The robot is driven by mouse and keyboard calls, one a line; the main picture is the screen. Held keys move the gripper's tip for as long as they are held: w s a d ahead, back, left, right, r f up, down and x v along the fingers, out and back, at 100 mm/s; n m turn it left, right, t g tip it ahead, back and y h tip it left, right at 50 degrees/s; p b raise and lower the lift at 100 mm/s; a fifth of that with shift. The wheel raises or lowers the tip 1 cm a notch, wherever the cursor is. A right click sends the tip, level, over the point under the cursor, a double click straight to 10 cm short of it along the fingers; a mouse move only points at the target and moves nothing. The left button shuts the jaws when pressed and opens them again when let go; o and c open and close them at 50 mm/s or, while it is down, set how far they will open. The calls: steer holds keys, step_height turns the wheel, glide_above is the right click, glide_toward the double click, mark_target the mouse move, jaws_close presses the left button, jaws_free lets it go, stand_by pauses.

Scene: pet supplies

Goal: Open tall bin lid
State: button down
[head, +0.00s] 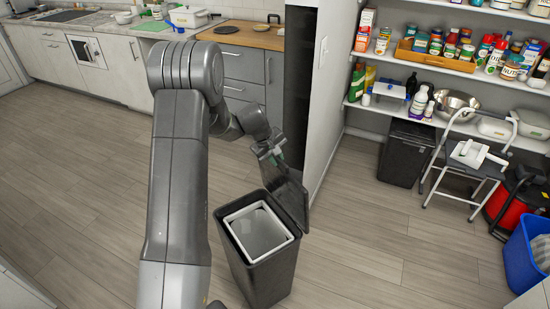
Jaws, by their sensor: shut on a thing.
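The tall bin (268,281) is dark grey and stands upright on the wood floor, in the lower middle of the head view. Its lid (288,187) is raised, standing steeply up along the bin's far right side. The bin's mouth is uncovered and shows a white-rimmed inner liner (262,232) with a grey inside. My gripper (272,156) is at the raised lid's upper left edge and is shut on it. The fingertips are small and partly hidden, so the exact contact is hard to see.
A white wall end (326,95) stands close behind the lid. Kitchen cabinets (75,68) are at the back left. A second dark bin (405,153), a step stool (475,175), a red vacuum (513,200) and a blue crate (528,253) stand right. The floor in front right is clear.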

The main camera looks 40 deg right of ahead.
steer(key=shift+f, duration=0.1)
steer(key=c, duration=1.4)
jaws_free()
steer(key=shift+c, duration=0.2)
steer(key=s+b+v, duration=0.1)
steer(key=v, duration=1.2)
steer(key=shift+w+r, duration=0.4)
steer(key=shift+w, duration=0.05)
steer(key=shift+a, duration=0.1)
